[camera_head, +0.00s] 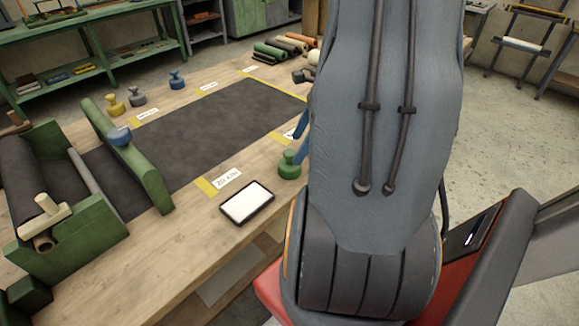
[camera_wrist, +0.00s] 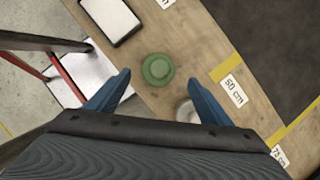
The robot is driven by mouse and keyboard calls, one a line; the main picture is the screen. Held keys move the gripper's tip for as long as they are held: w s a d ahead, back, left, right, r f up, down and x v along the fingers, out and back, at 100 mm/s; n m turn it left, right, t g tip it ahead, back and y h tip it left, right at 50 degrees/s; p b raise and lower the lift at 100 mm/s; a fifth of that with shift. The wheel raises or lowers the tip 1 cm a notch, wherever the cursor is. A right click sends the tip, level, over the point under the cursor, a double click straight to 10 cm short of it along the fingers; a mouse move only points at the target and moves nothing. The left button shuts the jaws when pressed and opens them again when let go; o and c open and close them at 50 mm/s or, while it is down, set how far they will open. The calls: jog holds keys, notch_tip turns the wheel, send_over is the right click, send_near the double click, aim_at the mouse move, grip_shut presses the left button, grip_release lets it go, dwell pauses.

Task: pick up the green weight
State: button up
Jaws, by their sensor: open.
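The green weight (camera_head: 289,166) stands upright on the wooden table near its front edge, with a round base and a knob on top. In the wrist view the green weight (camera_wrist: 157,69) is seen from above, ahead of my gripper (camera_wrist: 163,88) and between the lines of its two blue fingers. My gripper is open and empty, and the weight appears apart from both fingers. In the head view my arm hides most of the gripper; only part of a blue finger (camera_head: 301,150) shows beside the weight.
A tablet (camera_head: 247,203) lies left of the weight. A dark sheet (camera_head: 215,118) with yellow strips and length labels covers the table's middle. Yellow (camera_head: 116,106), grey (camera_head: 138,97) and blue (camera_head: 177,80) weights stand along the far edge. A whitish round object (camera_wrist: 187,111) sits near the right finger.

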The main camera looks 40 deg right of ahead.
aim_at(289, 159)
jog(key=x, duration=0.7)
jog(key=shift+a+f+p, duration=0.15)
jog(key=shift+p, duration=0.2)
jog(key=c, duration=1.8)
grip_shut()
